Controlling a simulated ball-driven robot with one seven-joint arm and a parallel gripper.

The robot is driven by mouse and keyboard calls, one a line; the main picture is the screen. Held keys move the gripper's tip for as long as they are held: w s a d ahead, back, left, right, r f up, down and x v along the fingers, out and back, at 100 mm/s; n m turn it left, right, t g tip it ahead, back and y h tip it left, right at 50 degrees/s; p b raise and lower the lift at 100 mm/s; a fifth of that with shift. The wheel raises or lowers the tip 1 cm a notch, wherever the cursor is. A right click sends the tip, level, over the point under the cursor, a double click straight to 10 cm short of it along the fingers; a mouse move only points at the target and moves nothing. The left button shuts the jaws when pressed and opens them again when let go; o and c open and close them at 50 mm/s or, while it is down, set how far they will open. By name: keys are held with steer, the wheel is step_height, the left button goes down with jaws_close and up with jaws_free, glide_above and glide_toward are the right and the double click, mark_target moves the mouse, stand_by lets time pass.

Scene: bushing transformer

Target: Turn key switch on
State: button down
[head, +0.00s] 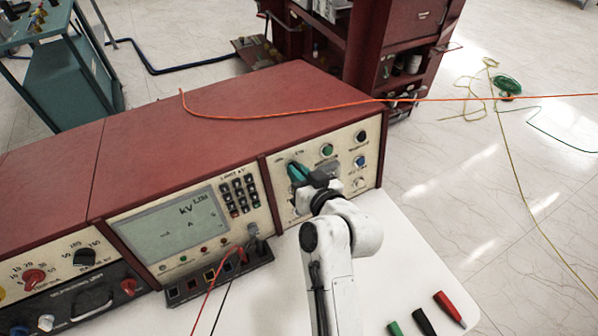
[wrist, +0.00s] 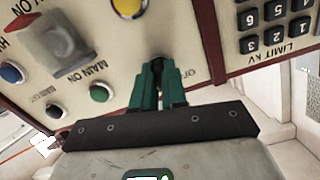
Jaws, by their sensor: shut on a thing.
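My gripper (head: 298,172) is at the right-hand control panel (head: 366,176) of the red-topped test unit. In the wrist view its green fingers (wrist: 157,82) are shut on a small dark key switch (wrist: 157,64) on the cream panel face. The fingers hide most of the key, and I cannot tell its turn angle. Part of a printed label shows beside it. In the head view the fingers and wrist cover the key switch.
Nearby on the panel are a green button (wrist: 100,93), a blue button (wrist: 11,73), a grey covered switch (wrist: 58,40) and a yellow lamp (wrist: 129,6). The keypad (head: 238,195) and display (head: 175,227) are to the left. Leads and clips (head: 450,307) lie on the white table.

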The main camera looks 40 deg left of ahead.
steer(key=m+p, duration=0.1)
steer(key=m, duration=0.5)
stand_by(0.7)
steer(key=c, duration=1.3)
jaws_free()
steer(key=shift+o, duration=0.2)
steer(key=shift+d, duration=0.1)
steer(key=b+v, duration=0.1)
steer(key=v, duration=0.9)
steer(key=shift+d, duration=0.35)
